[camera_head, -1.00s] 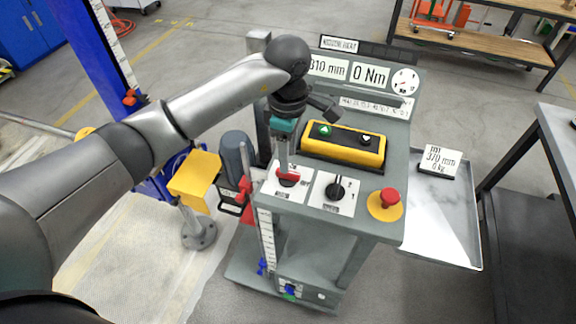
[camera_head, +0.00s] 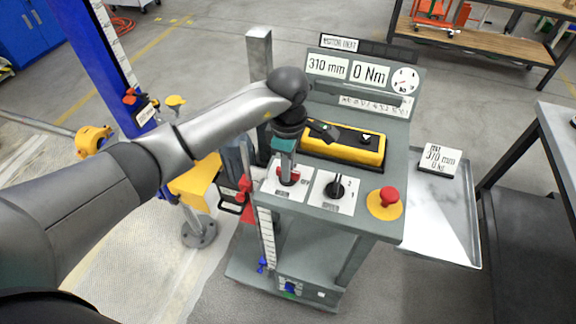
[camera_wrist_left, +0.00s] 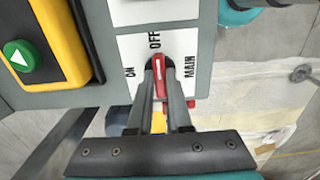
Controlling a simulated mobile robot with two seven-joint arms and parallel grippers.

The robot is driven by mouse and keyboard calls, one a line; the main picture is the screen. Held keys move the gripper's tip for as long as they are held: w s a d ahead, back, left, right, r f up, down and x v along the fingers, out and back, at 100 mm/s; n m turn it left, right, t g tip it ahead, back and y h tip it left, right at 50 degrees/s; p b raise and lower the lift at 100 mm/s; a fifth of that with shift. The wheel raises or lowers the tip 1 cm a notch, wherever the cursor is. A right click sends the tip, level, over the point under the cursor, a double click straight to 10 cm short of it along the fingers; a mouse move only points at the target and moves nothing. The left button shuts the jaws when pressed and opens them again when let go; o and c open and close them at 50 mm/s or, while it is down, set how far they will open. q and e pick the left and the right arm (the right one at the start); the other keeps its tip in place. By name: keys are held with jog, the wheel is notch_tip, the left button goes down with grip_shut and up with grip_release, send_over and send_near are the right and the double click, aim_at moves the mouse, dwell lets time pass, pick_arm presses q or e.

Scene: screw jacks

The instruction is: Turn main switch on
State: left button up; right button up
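The main switch has a red handle (camera_head: 289,177) on a white label plate at the front left of the grey console. In the left wrist view, the red handle (camera_wrist_left: 160,78) points up toward OFF, with ON to its left and MAIN to its right. My left gripper (camera_head: 287,172) reaches down onto the switch from above. In the left wrist view, its two fingers (camera_wrist_left: 161,84) stand close on either side of the handle and look shut on it. The fingers partly hide the switch base. My right gripper is not in view.
A black knob (camera_head: 335,188) sits right of the switch, and a red emergency button (camera_head: 389,196) on a yellow disc stands farther right. The yellow button box (camera_head: 345,150) lies behind, partly hidden by my wrist. A grey column (camera_head: 259,60) rises behind the console.

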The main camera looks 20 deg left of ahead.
pick_arm(q)
grip_shut()
jog(key=shift+n, duration=0.4)
jog(key=n, duration=0.3)
jog(key=shift+n+b, duration=0.3)
jog(key=shift+n, duration=0.1)
jog(key=n, duration=1.3)
jog(key=shift+n+p, duration=0.3)
